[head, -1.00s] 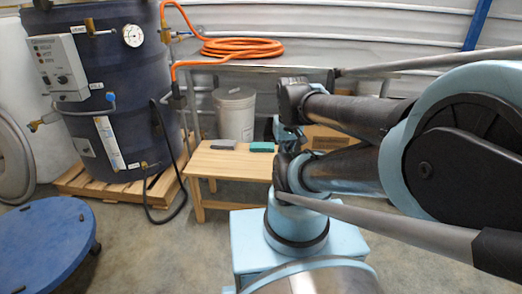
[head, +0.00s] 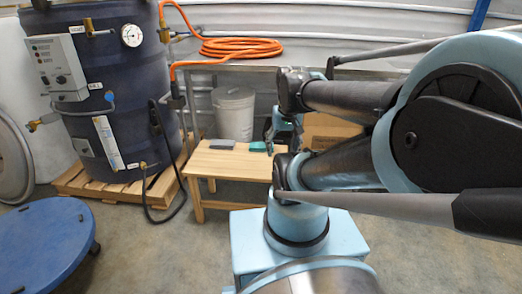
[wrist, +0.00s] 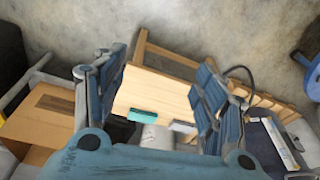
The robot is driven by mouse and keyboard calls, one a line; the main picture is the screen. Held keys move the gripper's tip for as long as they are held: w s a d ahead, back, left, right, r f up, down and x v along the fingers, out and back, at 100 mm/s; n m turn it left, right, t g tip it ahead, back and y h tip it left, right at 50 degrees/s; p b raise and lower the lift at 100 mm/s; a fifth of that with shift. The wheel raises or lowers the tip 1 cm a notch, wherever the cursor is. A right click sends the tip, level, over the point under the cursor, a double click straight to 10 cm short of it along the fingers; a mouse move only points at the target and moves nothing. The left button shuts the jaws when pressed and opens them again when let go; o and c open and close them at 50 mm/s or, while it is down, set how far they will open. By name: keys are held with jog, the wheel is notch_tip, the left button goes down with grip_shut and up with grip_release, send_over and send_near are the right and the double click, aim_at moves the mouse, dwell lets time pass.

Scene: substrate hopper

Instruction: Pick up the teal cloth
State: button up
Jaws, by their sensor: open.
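The teal cloth (head: 258,147) is a small folded block on the light wooden table, near its far edge. In the head view, part of my gripper covers its right end. It also shows in the wrist view (wrist: 148,115), between my two fingers and closer to the left one. My gripper (wrist: 158,78) is open and empty, with its fingers spread wide to either side of the cloth in that view. In the head view, my gripper (head: 271,138) overlaps the right side of the table. I cannot tell its exact height above the cloth.
A grey block (head: 223,144) lies left of the cloth on the wooden table (head: 215,165). A white bucket (head: 233,113) and a cardboard box (head: 330,130) stand behind. A dark tank on a pallet (head: 75,183) is left, with a blue round platform (head: 45,245) in front.

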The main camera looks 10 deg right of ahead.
jog(key=shift+o, duration=0.3)
jog(key=w+r+m, duration=0.3)
jog(key=w+r, duration=0.1)
jog(key=w, duration=0.3)
jog(key=shift+a+r+y, duration=0.15)
jog(key=shift+y, duration=0.15)
jog(key=m+g+y, duration=0.1)
jog(key=m+y, duration=0.3)
jog(key=m, duration=1.2)
send_over(261, 144)
jog(key=s+d, duration=0.2)
jog(key=d, duration=0.5)
notch_tip(261, 144, down, 21)
jog(key=x, duration=1.6)
jog(key=shift+d+f, duration=0.1)
jog(key=shift+f, duration=0.25)
jog(key=shift+c, duration=0.3)
jog(key=c, duration=1.1)
